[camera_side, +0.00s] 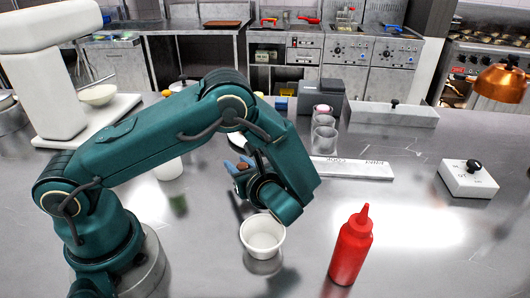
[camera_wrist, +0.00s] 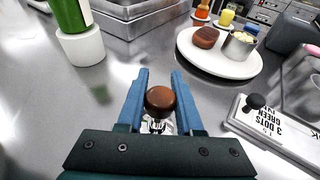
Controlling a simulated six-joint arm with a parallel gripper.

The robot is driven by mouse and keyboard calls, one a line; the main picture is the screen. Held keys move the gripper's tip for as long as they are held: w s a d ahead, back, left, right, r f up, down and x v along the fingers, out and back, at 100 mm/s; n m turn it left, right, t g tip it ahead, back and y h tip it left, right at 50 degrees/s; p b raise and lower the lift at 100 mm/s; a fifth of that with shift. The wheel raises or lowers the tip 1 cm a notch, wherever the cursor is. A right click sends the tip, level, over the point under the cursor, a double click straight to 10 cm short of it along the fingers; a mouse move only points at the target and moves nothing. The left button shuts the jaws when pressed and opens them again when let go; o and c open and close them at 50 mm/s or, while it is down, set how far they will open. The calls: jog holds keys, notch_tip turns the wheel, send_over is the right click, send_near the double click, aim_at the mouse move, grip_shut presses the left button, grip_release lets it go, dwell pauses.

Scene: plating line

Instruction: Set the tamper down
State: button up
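The tamper (camera_wrist: 160,99) has a round brown knob, with a bit of shiny metal showing below it in the wrist view. It sits between the two blue fingers of my gripper (camera_wrist: 160,80), which close against its sides. In the side view my gripper (camera_side: 238,168) is above the steel counter, and the brown knob shows small between the fingers. The tamper's lower end is hidden, so I cannot tell whether it touches the counter.
A white ramekin (camera_side: 262,238) stands in front of my gripper, with a red squeeze bottle (camera_side: 352,246) to its right. A white plate (camera_wrist: 222,62) holds a brown patty (camera_wrist: 206,38) and a metal cup (camera_wrist: 239,47). A lettered white block (camera_wrist: 280,130) lies right.

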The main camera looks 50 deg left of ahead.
jog(key=o, duration=0.3)
jog(key=shift+o, duration=0.2)
